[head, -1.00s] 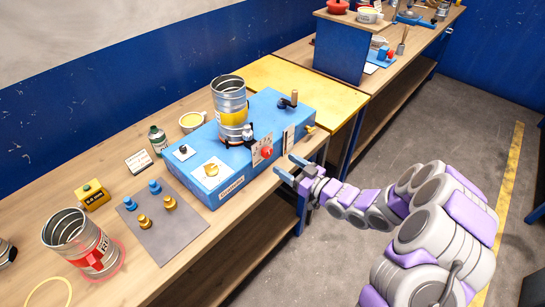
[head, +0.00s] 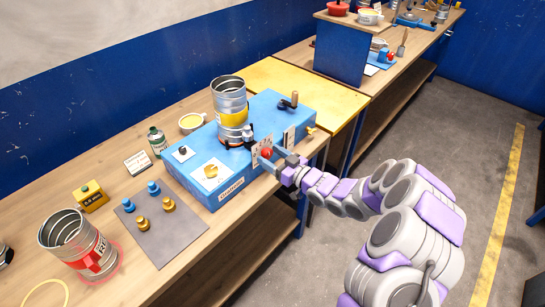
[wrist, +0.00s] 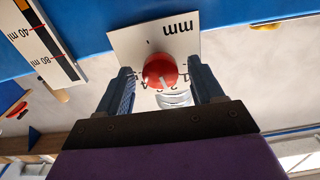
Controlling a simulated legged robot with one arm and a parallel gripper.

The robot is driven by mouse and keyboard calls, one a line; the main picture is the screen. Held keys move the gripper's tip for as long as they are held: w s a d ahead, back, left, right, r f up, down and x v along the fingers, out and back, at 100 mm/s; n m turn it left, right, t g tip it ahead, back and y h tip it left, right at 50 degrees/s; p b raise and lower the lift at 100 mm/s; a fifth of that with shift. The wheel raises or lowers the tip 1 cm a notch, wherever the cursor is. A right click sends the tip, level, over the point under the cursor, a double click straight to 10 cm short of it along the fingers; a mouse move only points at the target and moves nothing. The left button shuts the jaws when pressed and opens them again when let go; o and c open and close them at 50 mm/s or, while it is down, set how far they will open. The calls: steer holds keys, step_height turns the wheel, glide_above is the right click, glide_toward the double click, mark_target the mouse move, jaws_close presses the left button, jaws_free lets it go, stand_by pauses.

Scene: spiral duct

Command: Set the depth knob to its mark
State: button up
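The depth knob is a red round knob (head: 267,153) on the front face of the blue machine (head: 222,188). In the wrist view the red knob (wrist: 160,72) sits in front of a white dial plate (wrist: 150,40) marked "mm" with numbers partly hidden behind it. My gripper (head: 275,159) is at the machine's front. In the wrist view its two blue fingers (wrist: 163,88) stand open on either side of the knob, with a visible gap on each side. The knob's pointer and the mark it is set to cannot be made out clearly.
A second scale plate (head: 289,137) with "ml" markings is right of the knob. A metal duct (head: 230,105) with a yellow band stands on the machine. A grey mat (head: 165,235) with several brass and blue fittings lies left. Free floor is at right.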

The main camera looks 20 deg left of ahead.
steer(key=c, duration=1)
steer(key=shift+n, duration=0.5)
steer(key=o, duration=1.1)
steer(key=shift+c, duration=0.2)
steer(key=p+v, duration=0.2)
steer(key=v, duration=1.5)
steer(key=shift+d, duration=0.2)
steer(key=shift+f, duration=0.1)
